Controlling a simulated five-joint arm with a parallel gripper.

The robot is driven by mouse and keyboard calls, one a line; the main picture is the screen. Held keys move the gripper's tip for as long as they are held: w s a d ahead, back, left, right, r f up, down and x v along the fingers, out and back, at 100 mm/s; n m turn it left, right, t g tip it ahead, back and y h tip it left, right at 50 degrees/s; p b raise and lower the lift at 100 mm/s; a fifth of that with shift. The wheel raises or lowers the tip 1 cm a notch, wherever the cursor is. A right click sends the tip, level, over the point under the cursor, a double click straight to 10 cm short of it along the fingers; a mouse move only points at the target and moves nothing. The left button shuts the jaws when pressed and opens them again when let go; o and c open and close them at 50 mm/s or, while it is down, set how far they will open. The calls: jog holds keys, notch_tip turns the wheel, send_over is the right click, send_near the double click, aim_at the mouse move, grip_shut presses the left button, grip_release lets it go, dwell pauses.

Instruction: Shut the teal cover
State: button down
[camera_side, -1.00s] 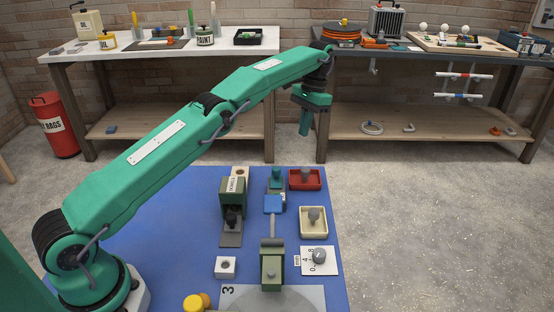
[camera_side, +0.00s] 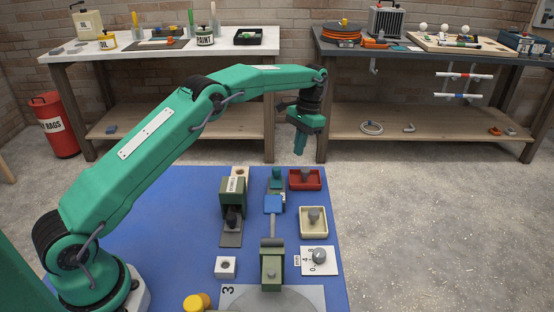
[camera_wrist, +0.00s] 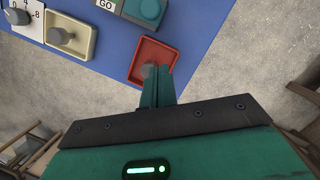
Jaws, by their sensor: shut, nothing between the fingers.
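The teal cover (camera_side: 277,180) is a small teal piece at the far side of the blue mat, behind a blue block; it also shows at the top edge of the wrist view (camera_wrist: 146,10), beside a "GO" label and partly cut off. I cannot tell how far open it is. My gripper (camera_side: 299,148) is shut and empty, raised beyond the mat's far edge, apart from the cover. In the wrist view its closed fingers (camera_wrist: 159,86) overlap the edge of the red tray.
The red tray (camera_side: 318,181) with a grey knob is just right of the cover. A cream tray (camera_side: 303,233), a dial plate (camera_side: 331,268) and a green box (camera_side: 233,185) stand nearby on the blue mat (camera_side: 150,205). Workbenches stand behind.

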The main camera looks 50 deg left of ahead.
aim_at(282, 177)
jog(key=x, duration=0.3)
jog(key=shift+s+f, duration=0.1)
jog(key=shift+f, duration=0.05)
jog(key=shift+s+a, duration=0.1)
jog(key=shift+s, duration=0.05)
jog(key=shift+s+a, duration=0.15)
jog(key=shift+s, duration=0.7)
jog(key=shift+s+a, duration=0.1)
jog(key=shift+s, duration=0.8)
jog(key=shift+s+d, duration=2.1)
jog(key=shift+s, duration=0.05)
jog(key=shift+w, duration=0.2)
